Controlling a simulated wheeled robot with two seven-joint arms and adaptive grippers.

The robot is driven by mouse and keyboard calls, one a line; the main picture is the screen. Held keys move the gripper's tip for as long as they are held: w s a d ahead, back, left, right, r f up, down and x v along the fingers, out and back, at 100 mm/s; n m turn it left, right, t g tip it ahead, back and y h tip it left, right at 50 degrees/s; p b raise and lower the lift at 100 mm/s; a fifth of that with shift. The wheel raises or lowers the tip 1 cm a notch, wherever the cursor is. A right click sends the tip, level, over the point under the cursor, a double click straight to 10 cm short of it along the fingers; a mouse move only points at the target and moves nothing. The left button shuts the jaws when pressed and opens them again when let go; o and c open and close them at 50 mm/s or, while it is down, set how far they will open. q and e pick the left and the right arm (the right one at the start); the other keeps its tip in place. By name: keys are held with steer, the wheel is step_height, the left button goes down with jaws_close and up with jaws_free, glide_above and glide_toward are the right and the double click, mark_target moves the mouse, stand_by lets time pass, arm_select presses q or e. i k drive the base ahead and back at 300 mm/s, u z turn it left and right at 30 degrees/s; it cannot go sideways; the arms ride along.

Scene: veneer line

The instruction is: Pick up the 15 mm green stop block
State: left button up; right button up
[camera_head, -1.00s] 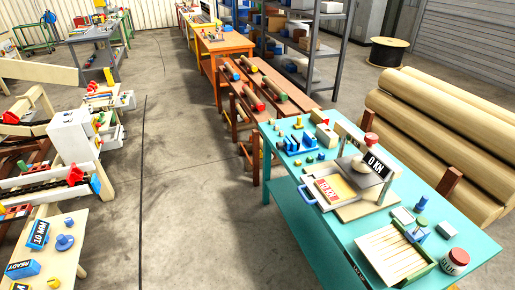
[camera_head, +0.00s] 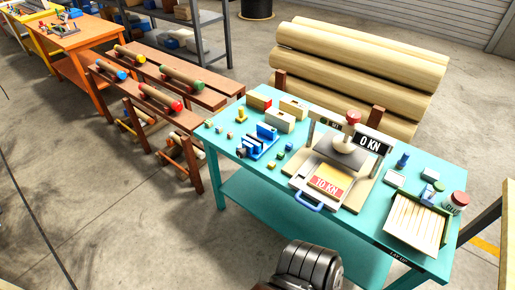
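A dark, ribbed rounded part of my own body shows at the bottom edge, in front of the table. No gripper fingers are visible.
A press (camera_head: 343,152) with a 0 kN display and a 10 kN plate stands mid-table. A blue slotted holder (camera_head: 262,142) is left of it. A tray of wooden strips (camera_head: 444,212) and a glue jar (camera_head: 456,203) are at right. Large rolls (camera_head: 360,65) lie behind.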

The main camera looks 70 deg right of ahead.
mark_target(281, 156)
steer(key=z, duration=0.45)
steer(key=i, duration=0.95)
steer(key=z, duration=0.8)
